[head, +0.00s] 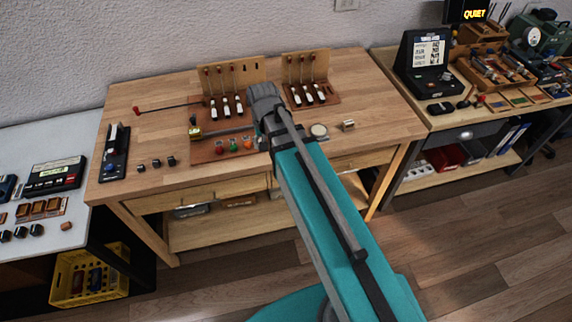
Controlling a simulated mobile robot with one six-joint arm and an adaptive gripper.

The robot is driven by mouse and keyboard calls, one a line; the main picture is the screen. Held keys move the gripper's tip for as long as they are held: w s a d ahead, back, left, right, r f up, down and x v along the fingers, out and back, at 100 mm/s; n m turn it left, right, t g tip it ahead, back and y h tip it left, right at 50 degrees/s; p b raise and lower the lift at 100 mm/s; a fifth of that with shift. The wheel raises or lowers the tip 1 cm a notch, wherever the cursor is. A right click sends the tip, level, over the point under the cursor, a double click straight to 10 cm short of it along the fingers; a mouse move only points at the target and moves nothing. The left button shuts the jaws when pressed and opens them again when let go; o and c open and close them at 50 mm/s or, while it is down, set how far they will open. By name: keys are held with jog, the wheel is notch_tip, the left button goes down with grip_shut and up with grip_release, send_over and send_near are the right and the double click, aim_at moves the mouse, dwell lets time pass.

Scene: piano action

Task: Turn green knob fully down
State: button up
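A small green knob (233,147) sits near the front of the left brown action board (207,155) on the wooden bench, between two reddish-orange knobs (219,150) (248,144). It is too small here to tell how far it is turned. My arm reaches up from the bottom of the head view. Its grey end (265,98) is over the bench, just right of the knobs in the picture. My gripper's fingers cannot be made out, so I cannot tell whether they are open or shut, or whether they touch anything.
The left board carries several white-tipped keys (226,106); a second board (322,99) stands to the right. A red-ended rod (165,107) lies left. Small dark blocks (156,163) sit near the front edge. A round dish (319,130) and metal block (348,125) lie right of my arm.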

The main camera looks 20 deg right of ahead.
jog(key=s+d+f+n+b, duration=0.2)
jog(key=s+d+f+b, duration=0.1)
jog(key=s, duration=0.3)
jog(key=shift+d+f, duration=0.15)
jog(key=shift+d, duration=0.65)
dwell(1.7)
